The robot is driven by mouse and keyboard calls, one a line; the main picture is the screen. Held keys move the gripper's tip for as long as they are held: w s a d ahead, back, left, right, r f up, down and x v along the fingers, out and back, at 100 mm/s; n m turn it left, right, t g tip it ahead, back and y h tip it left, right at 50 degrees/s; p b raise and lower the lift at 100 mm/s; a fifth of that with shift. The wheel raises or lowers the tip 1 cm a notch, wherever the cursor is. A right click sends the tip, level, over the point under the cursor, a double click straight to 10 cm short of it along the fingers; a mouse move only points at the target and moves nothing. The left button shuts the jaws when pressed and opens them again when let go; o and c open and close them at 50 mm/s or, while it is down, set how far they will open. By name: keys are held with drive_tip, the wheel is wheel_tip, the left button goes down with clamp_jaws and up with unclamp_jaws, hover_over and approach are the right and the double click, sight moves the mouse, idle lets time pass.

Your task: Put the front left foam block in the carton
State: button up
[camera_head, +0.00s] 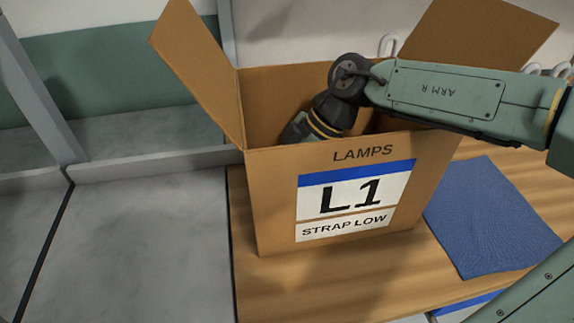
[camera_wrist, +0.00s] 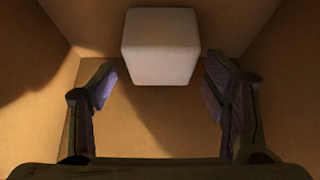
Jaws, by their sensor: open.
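The open carton (camera_head: 275,225), labelled LAMPS and L1, stands upright on the wooden table. My arm reaches down into it, and its front wall hides my gripper in the head view. In the wrist view my gripper (camera_wrist: 162,108) is open, with its two fingers apart inside the carton. A pale foam block (camera_wrist: 160,45) lies inside the carton, beyond the fingertips and roughly centred between them. No finger appears to touch it. I cannot tell whether it rests on the carton floor. No other foam block shows.
A blue mat (camera_head: 492,218) lies on the wooden table (camera_head: 340,285) right of the carton. Raised carton flaps (camera_head: 198,70) stand at left and back right. Grey floor (camera_head: 150,240) is clear at left. A white and blue item (camera_head: 468,308) shows partly at the bottom edge.

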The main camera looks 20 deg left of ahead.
drive_tip(key=b+v, duration=0.1)
drive_tip(key=v, duration=1.2)
drive_tip(key=shift+a, duration=0.2)
drive_tip(key=shift+s+a, duration=0.1)
